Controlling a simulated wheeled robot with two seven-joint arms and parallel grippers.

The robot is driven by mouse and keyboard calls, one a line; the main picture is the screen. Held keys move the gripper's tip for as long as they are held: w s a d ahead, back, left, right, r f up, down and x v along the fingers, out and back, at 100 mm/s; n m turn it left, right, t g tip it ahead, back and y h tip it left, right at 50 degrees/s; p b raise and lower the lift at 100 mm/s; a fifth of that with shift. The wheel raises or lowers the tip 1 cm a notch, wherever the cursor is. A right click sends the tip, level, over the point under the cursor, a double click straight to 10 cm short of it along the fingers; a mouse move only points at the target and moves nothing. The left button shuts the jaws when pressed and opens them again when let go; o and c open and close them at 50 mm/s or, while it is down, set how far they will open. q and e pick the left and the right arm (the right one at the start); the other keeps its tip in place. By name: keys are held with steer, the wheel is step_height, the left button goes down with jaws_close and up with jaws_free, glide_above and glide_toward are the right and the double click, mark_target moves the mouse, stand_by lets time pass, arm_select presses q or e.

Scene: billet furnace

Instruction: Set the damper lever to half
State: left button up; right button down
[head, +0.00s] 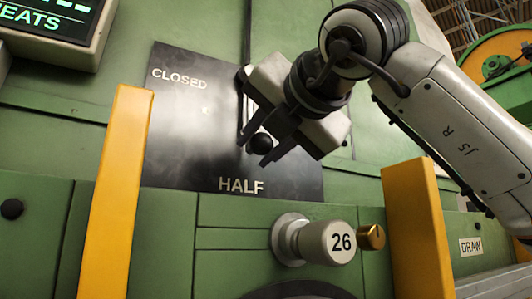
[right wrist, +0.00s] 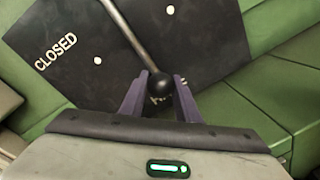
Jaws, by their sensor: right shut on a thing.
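The damper lever ends in a black ball knob (head: 261,144), in front of a dark plate (head: 180,140) lettered CLOSED at upper left and HALF at the bottom. My right gripper (head: 256,150) is shut on the knob, just above the word HALF. In the right wrist view, the lever's grey rod (right wrist: 124,28) runs from the top down to the knob (right wrist: 160,84), which sits between the two fingers (right wrist: 160,95). The fingers partly cover the HALF lettering there. In the head view my wrist hides the plate's right side. My left gripper is not in view.
Two yellow posts stand left (head: 115,190) and right (head: 417,225) of the plate. Below it, a round knob marked 26 (head: 325,242) and a brass knob (head: 371,237) stick out. A display box (head: 55,30) hangs at upper left.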

steer(key=shift+s+a, duration=0.1)
steer(key=shift+a, duration=0.05)
steer(key=c, duration=1.3)
jaws_free()
steer(key=shift+c, duration=0.2)
steer(key=v, duration=1)
steer(key=shift+s+b, duration=0.15)
steer(key=shift+b, duration=0.25)
